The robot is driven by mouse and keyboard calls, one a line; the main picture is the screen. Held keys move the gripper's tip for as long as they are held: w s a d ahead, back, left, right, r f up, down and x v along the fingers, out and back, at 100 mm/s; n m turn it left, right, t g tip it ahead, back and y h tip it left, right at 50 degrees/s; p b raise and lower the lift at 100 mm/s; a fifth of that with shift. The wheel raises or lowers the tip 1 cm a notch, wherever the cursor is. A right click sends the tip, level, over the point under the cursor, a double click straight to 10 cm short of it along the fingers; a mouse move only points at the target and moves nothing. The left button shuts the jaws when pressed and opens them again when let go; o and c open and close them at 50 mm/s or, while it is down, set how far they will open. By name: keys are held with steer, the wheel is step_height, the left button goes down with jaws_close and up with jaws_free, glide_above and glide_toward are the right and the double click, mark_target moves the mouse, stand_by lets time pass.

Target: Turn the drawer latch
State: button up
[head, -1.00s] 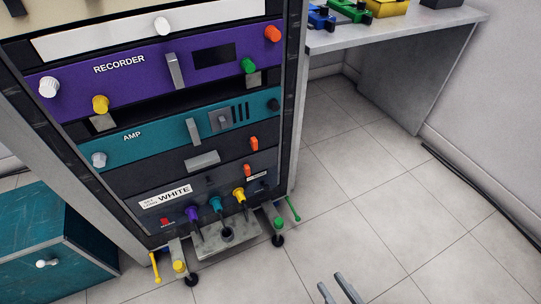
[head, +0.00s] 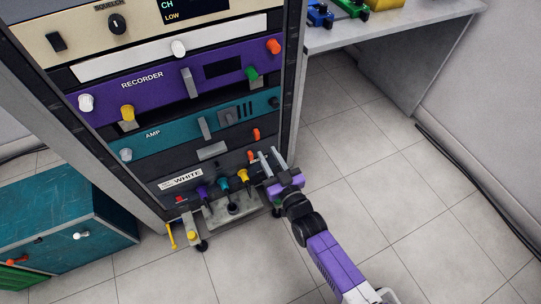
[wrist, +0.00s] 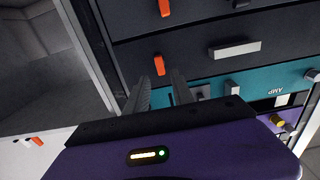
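The dark drawer front with a grey bar handle (head: 212,150) sits in the rack below the teal AMP panel. An upright orange tab (head: 256,134), which looks like the latch, is on its right side. It also shows in the wrist view (wrist: 159,65). A second orange tab (head: 251,156) is on the panel below, and in the wrist view (wrist: 164,8) it is at the top edge. My gripper (head: 272,160) is in front of the rack's lower right. Its two fingers (wrist: 158,85) are apart and empty, pointing toward the first tab, which appears between their tips. Contact cannot be told.
Purple RECORDER (head: 142,80) and teal AMP (head: 153,134) panels carry knobs and sliders. Coloured levers (head: 223,185) stick out below. A teal cabinet (head: 60,222) is at lower left, a grey desk (head: 395,32) at upper right. Floor right of the rack is clear.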

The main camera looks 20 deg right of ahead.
mark_target(258, 137)
steer(key=w+b, duration=0.3)
steer(key=w, duration=0.4)
steer(key=shift+w+b, duration=0.15)
steer(key=shift+b, duration=0.25)
jaws_close()
